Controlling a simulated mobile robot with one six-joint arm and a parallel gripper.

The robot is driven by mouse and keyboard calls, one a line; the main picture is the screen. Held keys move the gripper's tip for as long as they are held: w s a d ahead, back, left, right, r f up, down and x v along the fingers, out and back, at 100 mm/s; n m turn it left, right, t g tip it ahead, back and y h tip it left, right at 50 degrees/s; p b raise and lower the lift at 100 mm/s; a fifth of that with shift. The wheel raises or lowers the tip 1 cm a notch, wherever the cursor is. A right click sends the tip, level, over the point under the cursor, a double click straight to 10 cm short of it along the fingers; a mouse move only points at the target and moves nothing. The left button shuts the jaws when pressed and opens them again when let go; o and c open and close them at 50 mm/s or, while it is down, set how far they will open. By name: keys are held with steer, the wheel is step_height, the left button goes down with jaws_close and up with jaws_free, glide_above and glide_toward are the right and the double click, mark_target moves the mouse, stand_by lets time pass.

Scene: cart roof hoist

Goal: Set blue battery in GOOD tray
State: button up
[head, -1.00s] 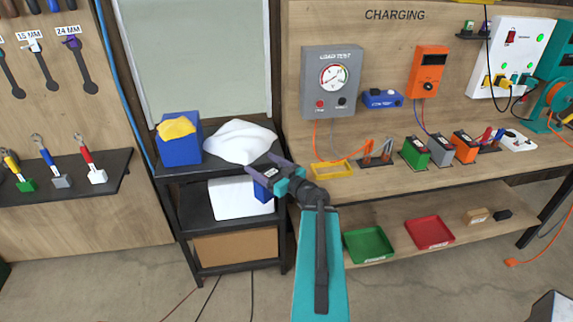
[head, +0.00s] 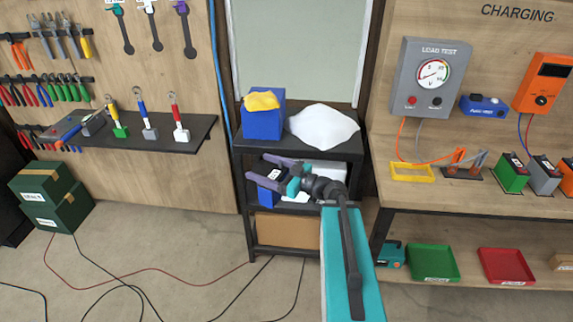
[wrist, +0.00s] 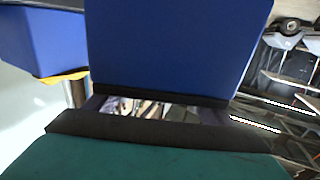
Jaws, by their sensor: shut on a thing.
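My gripper (head: 257,168) is shut on the blue battery (head: 266,196), its purple fingers on either side of the dark top. In the head view they show in front of the black shelf cart, at the height of its middle shelf. The battery (wrist: 175,45) fills the upper middle of the wrist view. A green tray (head: 433,262) and a red tray (head: 507,266) lie on the low shelf under the bench at right, well apart from my gripper. Both look empty. Their labels are too small to read, so I cannot tell which is GOOD.
The shelf cart (head: 244,148) holds a blue bin (head: 262,124) with a yellow cloth and a white cloth (head: 322,127) on top. Green boxes (head: 50,195) stand at left. Cables (head: 150,270) cross the floor. A teal item (head: 391,254) sits left of the green tray.

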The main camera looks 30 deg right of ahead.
steer(key=a+f+n+g+y+b, duration=0.2)
steer(key=a+n+g+y, duration=0.2)
steer(key=a, duration=1.2)
steer(key=shift+s+a+g+y+b, duration=0.2)
steer(key=shift+s+g+y+b, duration=0.1)
steer(key=shift+s+y+b, duration=0.15)
steer(key=shift+a+f, duration=0.1)
